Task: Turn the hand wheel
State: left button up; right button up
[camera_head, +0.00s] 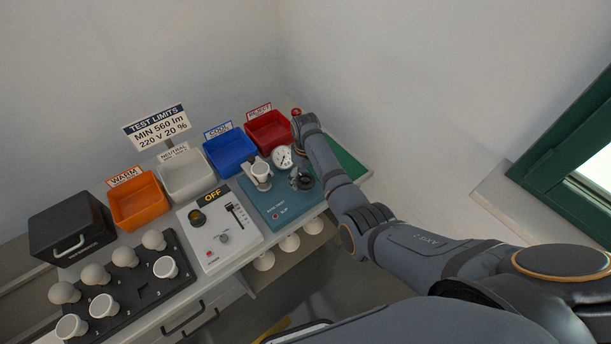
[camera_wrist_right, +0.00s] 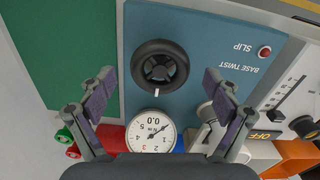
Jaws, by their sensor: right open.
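The hand wheel (camera_wrist_right: 159,67) is a black ring with a hub and a white mark on its rim. It sits on the blue base-twist panel (camera_wrist_right: 200,40). In the head view the wheel (camera_head: 304,183) is at the panel's right side, partly covered by my right arm. My right gripper (camera_wrist_right: 160,88) is open and empty, with its two fingers apart on either side of the wheel's lower edge in the wrist view. I see no finger touching the wheel. A white dial gauge (camera_wrist_right: 150,131) reads about 0.0 on its display. My left gripper is not in view.
A grey OFF panel (camera_head: 218,238) stands left of the blue panel (camera_head: 262,205). Orange (camera_head: 137,203), white (camera_head: 184,177), blue (camera_head: 230,153) and red (camera_head: 268,131) bins line the back. A black bulb rack (camera_head: 140,285) is at front left. A green surface (camera_wrist_right: 50,50) lies beside the panel.

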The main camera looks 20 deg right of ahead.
jog(key=shift+f, duration=0.35)
jog(key=c, duration=1.1)
jog(key=shift+c, duration=0.2)
jog(key=shift+r+m, duration=0.1)
jog(key=shift+m, duration=0.2)
